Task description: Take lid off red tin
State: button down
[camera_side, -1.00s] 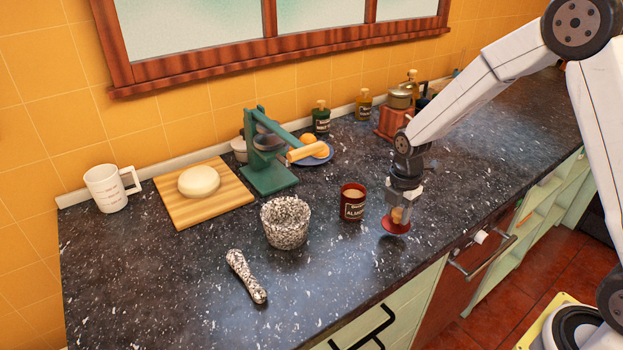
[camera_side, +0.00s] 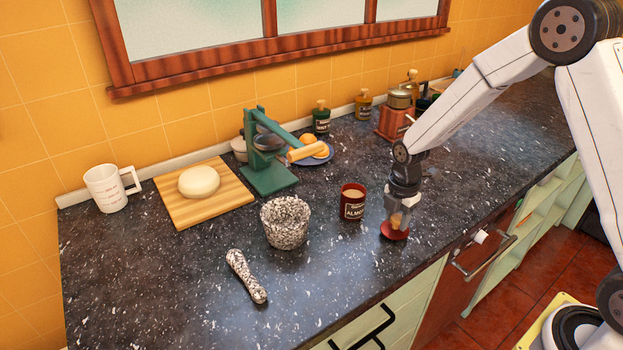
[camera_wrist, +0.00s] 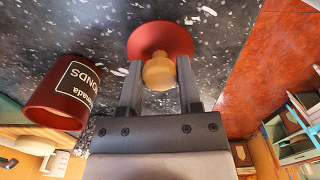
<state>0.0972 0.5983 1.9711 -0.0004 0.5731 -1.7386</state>
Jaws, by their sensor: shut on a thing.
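The red tin (camera_side: 352,207) stands upright on the counter, open at the top, with a dark label and pale contents. In the wrist view the tin (camera_wrist: 58,98) is at the left. The red lid (camera_side: 394,235) is off the tin, to its right and nearer the counter's front edge. My gripper (camera_side: 397,221) is above the lid, shut on its wooden knob. In the wrist view the knob (camera_wrist: 159,75) sits between my gripper's fingers (camera_wrist: 159,86), with the red disc (camera_wrist: 160,37) beyond. The lid is at or just above the counter; I cannot tell if it touches.
A speckled mortar (camera_side: 285,224) and pestle (camera_side: 246,277) are left of the tin. A green press (camera_side: 270,177) and a coffee grinder (camera_side: 395,122) stand behind. The counter (camera_side: 330,275) is clear in front of the tin, up to its front edge.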

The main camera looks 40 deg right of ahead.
jog(key=shift+f, duration=0.5)
grip_release()
dwell(0.4)
jog(key=shift+r, duration=0.15)
jog(key=shift+r, duration=3.35)
